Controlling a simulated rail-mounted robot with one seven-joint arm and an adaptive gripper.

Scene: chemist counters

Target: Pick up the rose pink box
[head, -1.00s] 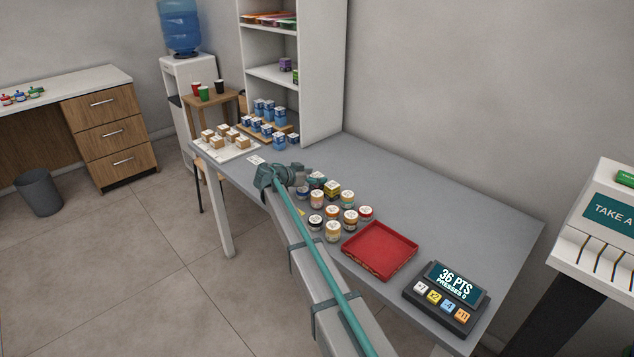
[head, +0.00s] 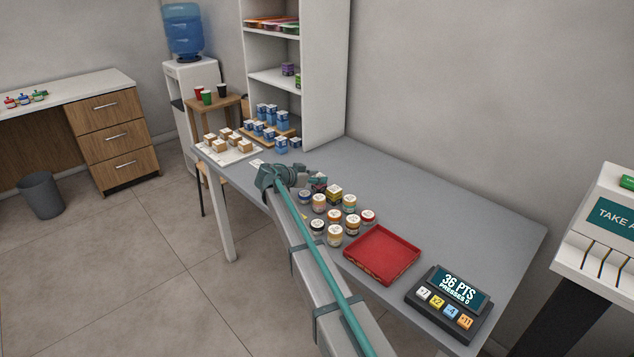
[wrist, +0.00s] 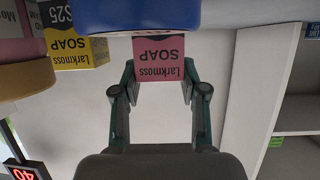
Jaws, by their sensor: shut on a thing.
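The rose pink box (wrist: 160,58), lettered "Larkmoss SOAP", stands out upside down in the wrist view between the two fingers of my gripper (wrist: 159,78). My gripper is shut on it, a finger at each side. The lettering faces the wrist camera, and a blue jar (wrist: 137,16) covers part of the view above the box. In the head view my gripper (head: 299,176) is low over the grey counter, at the back of the jar group. I cannot make out the pink box there.
Several jars (head: 336,235) crowd in front. A red tray (head: 381,254) and a points keypad (head: 448,303) are to the right. The counter's back right (head: 440,208) is clear.

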